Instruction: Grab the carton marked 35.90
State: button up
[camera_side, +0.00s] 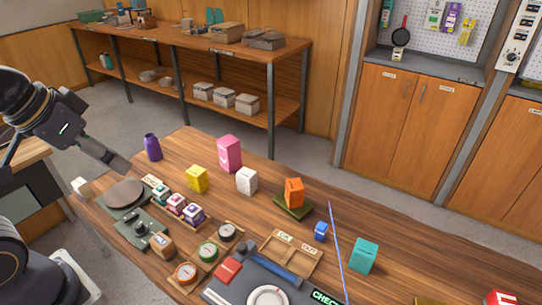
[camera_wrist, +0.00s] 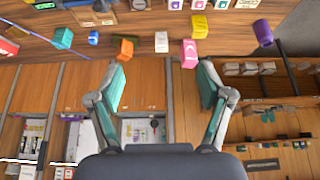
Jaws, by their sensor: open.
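Several plain cartons stand on the wooden table: pink (camera_side: 229,154), white (camera_side: 246,181), yellow (camera_side: 197,179), orange (camera_side: 294,192), small blue (camera_side: 321,231) and teal (camera_side: 364,255). I cannot read a 35.90 mark on any of them. The orange one stands on a dark green base. In the wrist view the pink (camera_wrist: 189,54), white (camera_wrist: 161,42), orange (camera_wrist: 124,47) and yellow (camera_wrist: 199,26) cartons show beyond my fingers. My gripper (camera_wrist: 163,76) is open and empty. In the side view my gripper (camera_side: 120,165) is above the table's left end, apart from all the cartons.
A purple bottle (camera_side: 152,147) stands at the back left. A scale with a round plate (camera_side: 125,193), small labelled boxes (camera_side: 176,204), round tins (camera_side: 208,251) and a wooden divided tray (camera_side: 291,257) crowd the front. A thin blue rod (camera_side: 337,245) rises near the teal carton.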

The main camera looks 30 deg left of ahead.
jog(key=shift+o, duration=0.4)
jog(key=w+r+m+t, duration=0.1)
jog(key=w+r+t, duration=0.15)
jog(key=w, duration=0.25)
jog(key=g, duration=0.2)
send_over(198, 170)
jog(key=s+d, duration=0.4)
jog(key=d, duration=0.1)
notch_tip(198, 170, down, 10)
jog(key=shift+n+g, duration=0.7)
jog(key=shift+g, duration=0.15)
jog(key=w+a+f, duration=0.1)
jog(key=f, duration=0.5)
jog(key=w+a+f, duration=0.1)
jog(key=a+f, duration=0.1)
jog(key=f, duration=0.4)
jog(key=w+a+f, duration=0.1)
jog(key=a+f, duration=0.1)
jog(key=f, duration=0.5)
jog(key=shift+f, duration=0.1)
jog(key=x, duration=0.5)
jog(key=shift+s+a+f, duration=0.2)
jog(key=shift+a+f, duration=0.05)
jog(key=shift+f, duration=0.15)
